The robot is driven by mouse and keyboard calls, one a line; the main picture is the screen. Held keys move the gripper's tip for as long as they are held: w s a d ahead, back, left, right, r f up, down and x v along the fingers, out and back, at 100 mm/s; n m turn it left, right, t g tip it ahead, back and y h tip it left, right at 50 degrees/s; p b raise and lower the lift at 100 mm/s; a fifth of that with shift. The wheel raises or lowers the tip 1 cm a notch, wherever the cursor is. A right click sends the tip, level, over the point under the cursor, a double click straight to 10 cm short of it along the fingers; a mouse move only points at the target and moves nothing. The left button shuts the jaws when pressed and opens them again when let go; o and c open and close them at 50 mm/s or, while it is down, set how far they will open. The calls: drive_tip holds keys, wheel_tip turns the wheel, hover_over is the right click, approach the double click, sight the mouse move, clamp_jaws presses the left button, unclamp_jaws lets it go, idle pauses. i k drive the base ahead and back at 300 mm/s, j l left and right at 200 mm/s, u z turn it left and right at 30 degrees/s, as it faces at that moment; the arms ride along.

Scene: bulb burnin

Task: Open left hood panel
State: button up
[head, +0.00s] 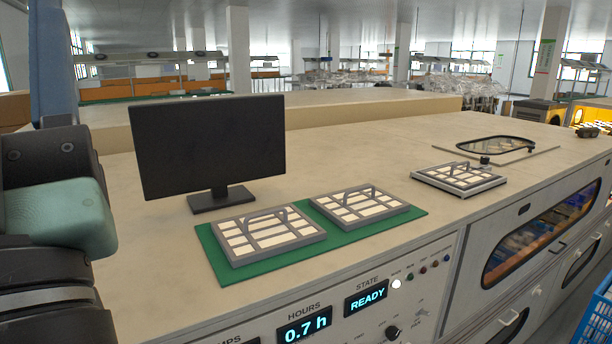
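I cannot tell for sure which part is the left hood panel. A pale front panel with a long rounded window (540,232) is on the right part of the bench front and looks shut. Colourful items show behind its glass. Another dark-rimmed rounded window (496,146) lies flat in the bench top at the back right, with a small dark knob (485,160) by its near edge. Dark and teal parts of my own arm fill the left edge. My gripper's fingers are not in view.
A black monitor (210,147) stands on the bench top (330,150). Two framed trays with handles (268,235) (360,204) sit on a green mat (213,256). A third tray (458,180) is farther right. A control panel (440,262) reads "0.7 h" and "READY". A blue crate (598,310) is lower right.

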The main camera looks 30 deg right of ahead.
sight(483, 237)
drive_tip(key=z, duration=1.7)
drive_tip(key=i+l+z, duration=0.2)
drive_tip(key=i+l, duration=0.2)
drive_tip(key=l, duration=0.2)
drive_tip(key=i+l+z, duration=0.2)
drive_tip(key=i+l, duration=0.2)
drive_tip(key=l, duration=0.15)
